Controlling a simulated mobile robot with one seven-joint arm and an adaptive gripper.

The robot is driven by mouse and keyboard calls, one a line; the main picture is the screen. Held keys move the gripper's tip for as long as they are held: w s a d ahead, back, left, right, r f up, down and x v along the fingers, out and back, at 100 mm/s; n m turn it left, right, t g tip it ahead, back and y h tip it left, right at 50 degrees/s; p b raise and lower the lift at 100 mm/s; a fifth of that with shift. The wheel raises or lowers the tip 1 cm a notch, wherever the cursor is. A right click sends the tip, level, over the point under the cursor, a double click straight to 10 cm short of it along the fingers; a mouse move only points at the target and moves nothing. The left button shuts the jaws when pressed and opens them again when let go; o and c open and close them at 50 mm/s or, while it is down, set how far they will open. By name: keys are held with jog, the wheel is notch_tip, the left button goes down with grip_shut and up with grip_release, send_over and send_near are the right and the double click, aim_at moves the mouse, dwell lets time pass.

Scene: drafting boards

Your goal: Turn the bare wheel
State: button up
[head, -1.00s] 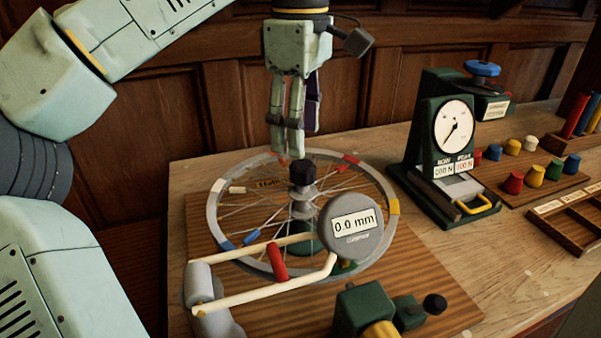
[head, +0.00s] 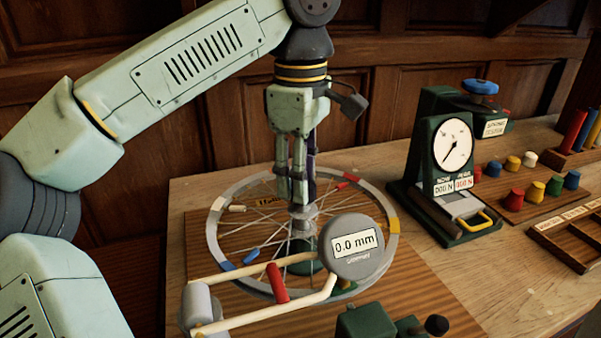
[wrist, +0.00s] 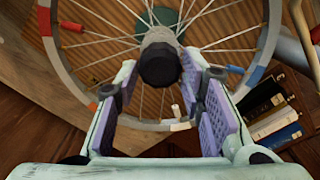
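The bare wheel (head: 393,226) lies flat, with a grey rim, thin spokes and coloured marks on its rim, on a wooden board. Its hub carries a black knob, which shows in the wrist view (wrist: 159,64); in the head view my fingers hide the knob. My gripper (head: 297,200) points straight down over the hub. In the wrist view my gripper (wrist: 162,84) has its purple-padded fingers apart, with the knob between or just beyond the tips. I cannot tell whether a pad touches it.
A round gauge (head: 352,247) reading 0.0 mm overhangs the near rim, on a frame with pale rods and a red sleeve (head: 276,283). A green dial instrument (head: 425,150) stands at right, near coloured pegs (head: 535,191) and a wooden tray (head: 570,228).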

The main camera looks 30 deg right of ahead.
grip_shut()
jog(key=shift+r+m+p, duration=0.1)
jog(key=shift+m+p, duration=0.2)
jog(key=shift+p, duration=0.1)
